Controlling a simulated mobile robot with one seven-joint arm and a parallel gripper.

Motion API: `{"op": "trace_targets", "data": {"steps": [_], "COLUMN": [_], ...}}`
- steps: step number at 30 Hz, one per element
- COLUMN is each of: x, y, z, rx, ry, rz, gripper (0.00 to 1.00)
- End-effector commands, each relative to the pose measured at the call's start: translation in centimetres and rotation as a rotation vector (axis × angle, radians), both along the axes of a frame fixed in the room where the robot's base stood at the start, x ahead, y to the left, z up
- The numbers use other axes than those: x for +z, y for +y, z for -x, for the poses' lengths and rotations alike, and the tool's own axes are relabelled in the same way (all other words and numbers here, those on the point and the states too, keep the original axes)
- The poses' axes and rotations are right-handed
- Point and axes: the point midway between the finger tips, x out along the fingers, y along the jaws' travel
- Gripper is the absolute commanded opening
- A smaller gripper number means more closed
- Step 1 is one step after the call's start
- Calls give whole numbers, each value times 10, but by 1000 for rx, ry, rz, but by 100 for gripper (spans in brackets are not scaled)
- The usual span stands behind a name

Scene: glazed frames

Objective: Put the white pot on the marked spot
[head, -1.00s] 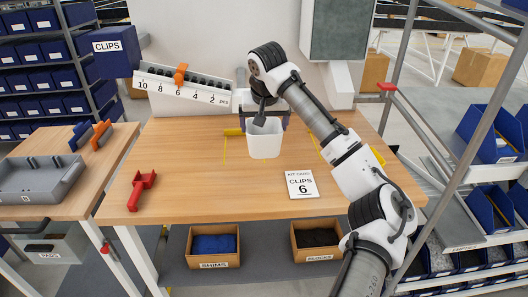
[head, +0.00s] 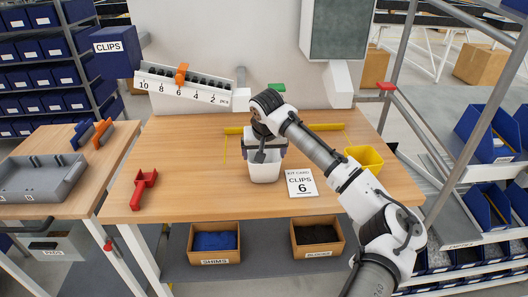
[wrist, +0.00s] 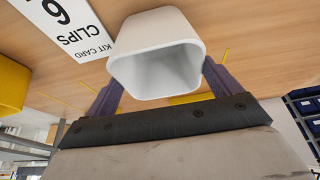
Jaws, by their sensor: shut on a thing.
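The white pot (head: 265,171) is an open, tapered tub, seen near the middle of the wooden table. My gripper (head: 267,152) is shut on it, with a purple finger on each side. In the wrist view the pot (wrist: 155,50) shows between the fingers, its rim toward the camera and its inside looking empty. I cannot tell whether its base touches the table. Yellow lines (head: 225,150) on the tabletop mark out an area around and behind the pot; my arm and the pot hide part of it. The pot appears in front of the rear yellow line.
A kit card reading CLIPS 6 (head: 301,183) lies right of the pot. A yellow bin (head: 365,160) stands farther right. A numbered white rack (head: 185,90) stands at the back left.

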Motion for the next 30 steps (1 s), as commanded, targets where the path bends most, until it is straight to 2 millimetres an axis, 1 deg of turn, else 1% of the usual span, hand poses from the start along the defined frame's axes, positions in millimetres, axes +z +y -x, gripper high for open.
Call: {"op": "trace_targets", "data": {"steps": [1, 2, 3, 4, 10, 14, 17, 24, 30], "x": [-3, -2, -2, -2, -1, 5, 18, 66, 98], "y": [1, 0, 0, 0, 0, 0, 1, 1, 0], "z": [0, 0, 0, 0, 0, 1, 7, 27, 40], "rx": [1, 0, 1, 1, 1, 0, 1, 2, 1], "ry": [1, 1, 1, 1, 0, -2, -3, -4, -3], "rz": [-2, -1, -1, -1, 0, 0, -1, 0, -1], "gripper": [53, 92, 98, 100, 100, 100, 100, 100, 100]}}
